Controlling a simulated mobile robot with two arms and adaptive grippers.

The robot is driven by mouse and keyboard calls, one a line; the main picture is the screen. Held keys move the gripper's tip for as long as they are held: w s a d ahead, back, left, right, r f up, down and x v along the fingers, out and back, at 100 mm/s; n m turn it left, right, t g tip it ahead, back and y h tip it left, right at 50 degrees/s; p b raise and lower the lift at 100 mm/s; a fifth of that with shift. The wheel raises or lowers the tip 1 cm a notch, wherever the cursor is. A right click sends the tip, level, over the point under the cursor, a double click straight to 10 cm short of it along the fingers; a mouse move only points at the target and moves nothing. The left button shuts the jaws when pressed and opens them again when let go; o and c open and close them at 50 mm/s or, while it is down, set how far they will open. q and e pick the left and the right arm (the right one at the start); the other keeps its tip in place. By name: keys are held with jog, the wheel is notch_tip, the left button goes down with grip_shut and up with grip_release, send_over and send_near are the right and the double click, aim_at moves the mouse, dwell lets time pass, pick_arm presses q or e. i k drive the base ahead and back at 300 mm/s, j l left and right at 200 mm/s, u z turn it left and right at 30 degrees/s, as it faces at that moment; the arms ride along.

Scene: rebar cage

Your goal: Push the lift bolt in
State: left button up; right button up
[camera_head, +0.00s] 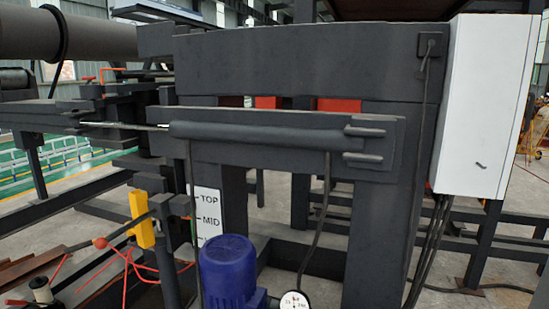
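I cannot tell for certain which part is the lift bolt. A dark horizontal cylinder (250,137) is fixed along the front beam of the machine frame, and a thin bright rod (125,125) sticks out of its left end. A white scale plate (207,212) reading TOP and MID stands below it; its lower part is hidden by a blue motor (232,270). A yellow block (140,219) stands upright at the lower left, beside a dark bar. Neither of my grippers shows in this view.
A white cabinet (485,105) with hanging cables is on the right. A red ball knob (100,242) and loose red cord are at the lower left. A round gauge (294,303) is at the bottom edge. Dark posts and beams fill the middle; bare floor shows at the right.

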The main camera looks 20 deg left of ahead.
aim_at(101, 242)
jog(key=u, duration=1.9)
